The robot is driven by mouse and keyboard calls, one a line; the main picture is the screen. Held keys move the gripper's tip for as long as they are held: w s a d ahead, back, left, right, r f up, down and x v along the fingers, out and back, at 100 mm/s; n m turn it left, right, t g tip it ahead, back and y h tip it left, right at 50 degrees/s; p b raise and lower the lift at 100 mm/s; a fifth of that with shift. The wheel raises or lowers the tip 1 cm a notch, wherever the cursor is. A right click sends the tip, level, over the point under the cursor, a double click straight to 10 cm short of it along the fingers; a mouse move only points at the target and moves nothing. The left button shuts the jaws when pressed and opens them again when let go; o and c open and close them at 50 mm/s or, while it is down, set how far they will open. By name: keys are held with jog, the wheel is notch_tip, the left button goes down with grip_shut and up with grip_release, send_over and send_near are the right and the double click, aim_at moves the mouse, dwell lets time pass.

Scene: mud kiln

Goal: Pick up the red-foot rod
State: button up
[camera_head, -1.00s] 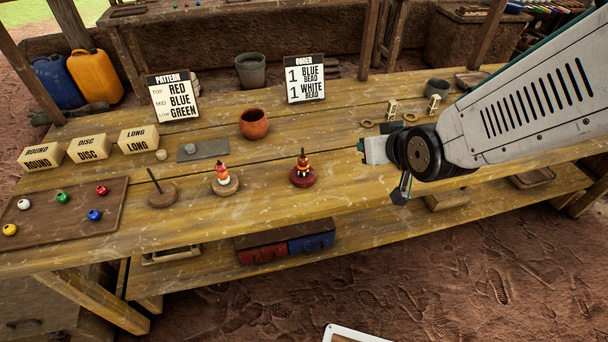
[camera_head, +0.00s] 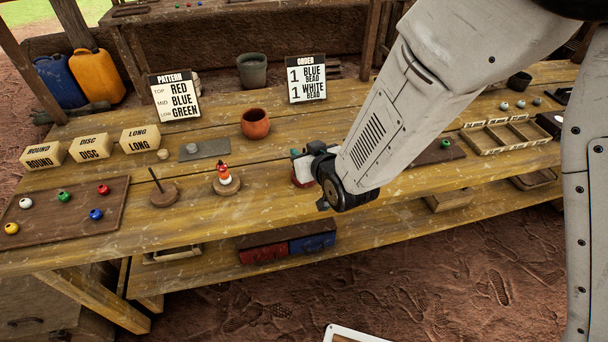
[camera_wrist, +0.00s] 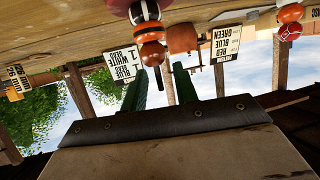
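The red-foot rod (camera_wrist: 151,32) shows upside down in the wrist view, with its dark red foot at the top edge. White, black and orange beads are stacked on it, and its thin tip points down the picture. My gripper (camera_wrist: 159,88) is open, with one green finger on each side of the rod's tip and gaps between. In the head view my gripper (camera_head: 301,166) is at the rod's place on the bench and hides most of it.
Left of my gripper stand another beaded rod (camera_head: 226,180) on a brown foot and a bare rod (camera_head: 161,188). A clay pot (camera_head: 255,124) and the order card (camera_head: 306,79) are behind. A bead tray (camera_head: 66,215) lies at the left; a divided tray (camera_head: 508,134) at the right.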

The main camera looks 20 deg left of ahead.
jog(key=shift+w+a+f, duration=0.15)
jog(key=shift+w+a, duration=0.05)
jog(key=shift+w, duration=0.05)
grip_shut()
